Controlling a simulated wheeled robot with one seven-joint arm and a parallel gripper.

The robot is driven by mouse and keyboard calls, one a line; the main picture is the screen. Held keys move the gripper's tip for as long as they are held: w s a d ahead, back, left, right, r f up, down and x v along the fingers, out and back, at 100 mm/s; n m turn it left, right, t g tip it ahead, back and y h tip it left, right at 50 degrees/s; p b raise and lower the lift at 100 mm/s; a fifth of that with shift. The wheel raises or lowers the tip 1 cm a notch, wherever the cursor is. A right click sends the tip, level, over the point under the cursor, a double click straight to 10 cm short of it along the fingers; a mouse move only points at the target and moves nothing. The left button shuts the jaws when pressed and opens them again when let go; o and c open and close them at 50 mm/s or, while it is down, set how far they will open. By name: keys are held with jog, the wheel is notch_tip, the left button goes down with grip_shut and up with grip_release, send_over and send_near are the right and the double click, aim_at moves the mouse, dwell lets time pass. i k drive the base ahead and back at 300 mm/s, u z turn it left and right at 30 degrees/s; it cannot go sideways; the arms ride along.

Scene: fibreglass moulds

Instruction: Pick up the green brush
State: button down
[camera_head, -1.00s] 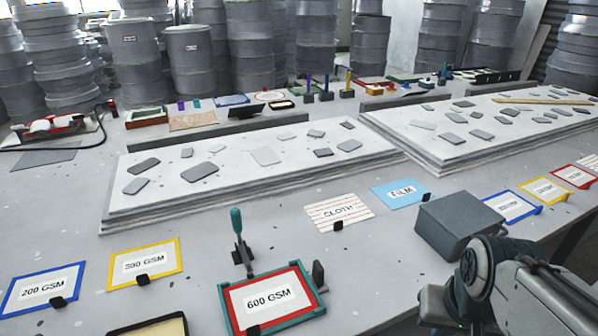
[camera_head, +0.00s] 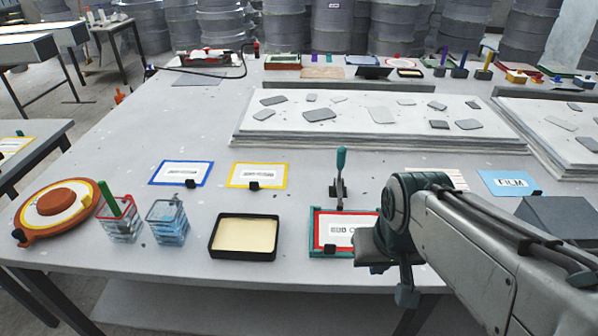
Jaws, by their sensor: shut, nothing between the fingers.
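A green handle, likely the green brush (camera_head: 110,199), leans up out of a red wire-like holder (camera_head: 121,232) at the left front of the table. Its lower part is hidden inside the holder. My arm reaches in from the right, and my gripper (camera_head: 406,292) hangs at its end by the front edge of the table, small and partly hidden by the wrist. It is shut with nothing held, far to the right of the green handle.
A blue holder (camera_head: 167,222) stands just right of the red one, and a round orange container (camera_head: 59,207) left of it. White boards (camera_head: 290,128) fill the back.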

aim_at(103, 187)
jog(key=u, duration=2.55)
